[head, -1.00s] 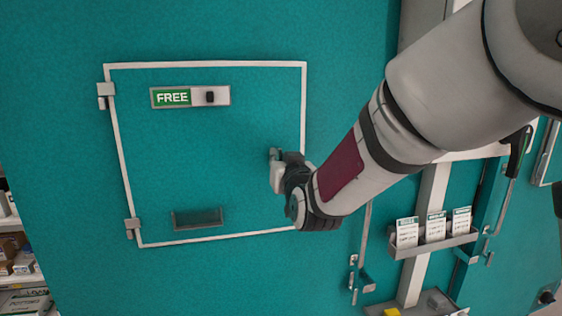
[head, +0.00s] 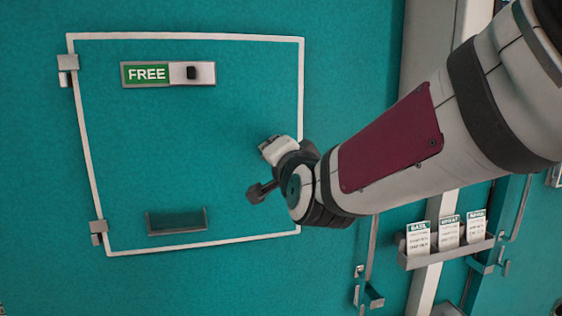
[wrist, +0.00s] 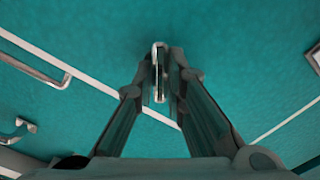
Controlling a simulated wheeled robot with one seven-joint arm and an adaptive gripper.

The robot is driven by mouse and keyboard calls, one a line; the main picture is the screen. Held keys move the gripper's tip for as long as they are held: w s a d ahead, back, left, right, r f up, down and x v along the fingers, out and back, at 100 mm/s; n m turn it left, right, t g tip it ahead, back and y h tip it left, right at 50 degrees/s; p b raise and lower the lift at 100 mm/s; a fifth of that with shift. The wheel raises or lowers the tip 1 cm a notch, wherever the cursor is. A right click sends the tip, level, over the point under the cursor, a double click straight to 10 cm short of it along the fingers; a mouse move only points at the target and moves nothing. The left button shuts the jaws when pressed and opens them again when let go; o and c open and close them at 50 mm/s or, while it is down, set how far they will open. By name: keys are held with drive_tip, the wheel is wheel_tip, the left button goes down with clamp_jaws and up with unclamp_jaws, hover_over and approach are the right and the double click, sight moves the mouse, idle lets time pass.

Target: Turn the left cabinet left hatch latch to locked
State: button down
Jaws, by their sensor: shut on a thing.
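The left hatch (head: 120,130) is a teal panel with a white outline, seen in the head view. My gripper (head: 280,162) is at the hatch's right edge, about halfway up. In the wrist view my gripper (wrist: 160,88) has its two dark fingers closed together on a pale metal latch handle (wrist: 159,62), standing out from the teal panel beside the white edge line. In the head view the gripper and wrist cover much of the latch, so its exact angle is hard to tell. The sign (head: 147,74) on the hatch reads FREE.
Hinges (head: 98,232) are on the hatch's left side. A dark pull (head: 177,222) sits low on the panel. A card rack (head: 445,252) and a metal rod handle (head: 371,245) are to the right.

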drive_tip(key=shift+d+f+m+b, duration=0.1)
drive_tip(key=shift+f+m+b, duration=0.05)
drive_tip(key=shift+m+b, duration=3.45)
drive_tip(key=c, duration=1.6)
unclamp_jaws()
drive_tip(key=shift+c, duration=0.2)
drive_tip(key=v, duration=1.2)
